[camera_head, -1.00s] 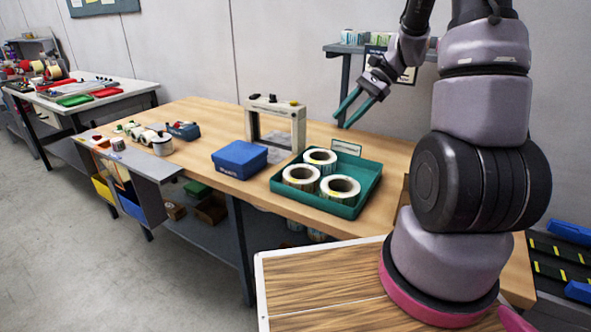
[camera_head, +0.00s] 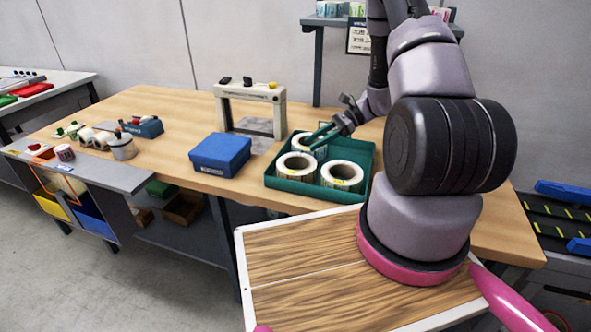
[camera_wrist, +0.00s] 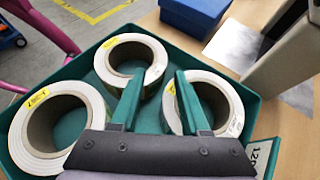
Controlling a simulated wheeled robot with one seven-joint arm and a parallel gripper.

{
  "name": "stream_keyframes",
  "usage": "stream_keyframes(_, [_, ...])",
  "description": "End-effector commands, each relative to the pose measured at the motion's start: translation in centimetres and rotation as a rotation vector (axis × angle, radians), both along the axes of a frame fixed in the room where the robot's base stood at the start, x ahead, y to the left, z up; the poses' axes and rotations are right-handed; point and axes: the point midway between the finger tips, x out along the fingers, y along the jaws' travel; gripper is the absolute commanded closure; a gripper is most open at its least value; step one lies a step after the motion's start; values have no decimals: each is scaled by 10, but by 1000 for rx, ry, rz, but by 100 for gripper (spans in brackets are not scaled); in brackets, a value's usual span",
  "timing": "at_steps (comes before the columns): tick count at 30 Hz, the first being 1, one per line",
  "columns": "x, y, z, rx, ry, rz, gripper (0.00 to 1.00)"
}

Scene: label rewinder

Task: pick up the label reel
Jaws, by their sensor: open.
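Three white label reels with wide brown cores stand in a green tray (camera_head: 285,184) in the head view: a front left reel (camera_head: 284,172), a front right reel (camera_head: 342,184) and a far reel (camera_head: 300,150). My gripper (camera_head: 314,139) is open above the far reel and partly hides it. In the wrist view, the far reel (camera_wrist: 233,122) is at the right, and my gripper (camera_wrist: 161,73) has its right finger over this reel's core opening. The left finger overlaps the edge of the front left reel (camera_wrist: 110,55). Contact and finger depth cannot be told.
A blue box (camera_head: 221,154) stands left of the tray, with a grey frame-shaped machine (camera_head: 226,110) behind it. Small rolls and a metal pot (camera_head: 122,149) are further left. The wooden tabletop (camera_head: 165,105) is clear at the back left.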

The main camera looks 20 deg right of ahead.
Motion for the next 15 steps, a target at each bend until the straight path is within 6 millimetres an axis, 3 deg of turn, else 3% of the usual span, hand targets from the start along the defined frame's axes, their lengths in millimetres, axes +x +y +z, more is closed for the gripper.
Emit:
stream_keyframes(8, [0, 22, -12, -1, 0, 4, 54])
stream_keyframes(15, [-1, 54, -29, -1, 1, 3, 54])
